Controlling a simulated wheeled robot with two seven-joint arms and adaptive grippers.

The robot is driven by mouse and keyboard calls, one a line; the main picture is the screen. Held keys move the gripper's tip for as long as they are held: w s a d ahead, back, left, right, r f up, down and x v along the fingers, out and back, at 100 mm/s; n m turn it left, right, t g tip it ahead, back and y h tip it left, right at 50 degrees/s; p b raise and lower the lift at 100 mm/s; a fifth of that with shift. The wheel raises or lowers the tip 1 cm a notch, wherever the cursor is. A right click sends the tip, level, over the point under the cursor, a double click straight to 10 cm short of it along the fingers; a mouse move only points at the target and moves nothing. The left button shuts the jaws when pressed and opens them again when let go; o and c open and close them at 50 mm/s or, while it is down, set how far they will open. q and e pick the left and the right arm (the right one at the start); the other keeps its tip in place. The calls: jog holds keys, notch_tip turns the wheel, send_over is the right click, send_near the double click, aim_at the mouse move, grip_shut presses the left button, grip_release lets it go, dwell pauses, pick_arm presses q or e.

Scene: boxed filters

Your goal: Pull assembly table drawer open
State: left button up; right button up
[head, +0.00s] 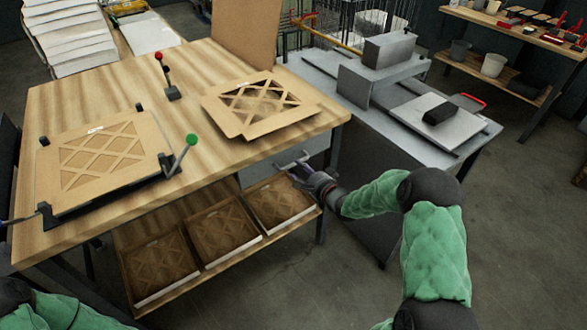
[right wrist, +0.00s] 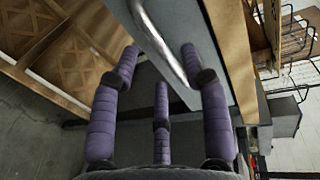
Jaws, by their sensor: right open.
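The assembly table (head: 75,98) has a wooden top and a grey drawer (head: 262,168) under its right front edge. The drawer front also shows in the right wrist view (right wrist: 185,30). I cannot tell for sure whether the drawer is fully shut. Its silver bar handle (head: 290,158) runs between my open fingers in the right wrist view (right wrist: 162,42). My right gripper (head: 304,173) is open at the handle, with purple padded fingers (right wrist: 160,72); contact is unclear.
A lower shelf (head: 190,283) holds cardboard filter frames in trays below the drawer. A filter frame (head: 103,158) sits in a fixture on the tabletop, another (head: 262,103) lies behind. A grey side table (head: 448,150) stands right. Floor in front is clear.

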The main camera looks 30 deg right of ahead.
aim_at(294, 165)
jog(key=shift+b+x, duration=0.65)
jog(key=shift+x, duration=1.8)
grip_shut()
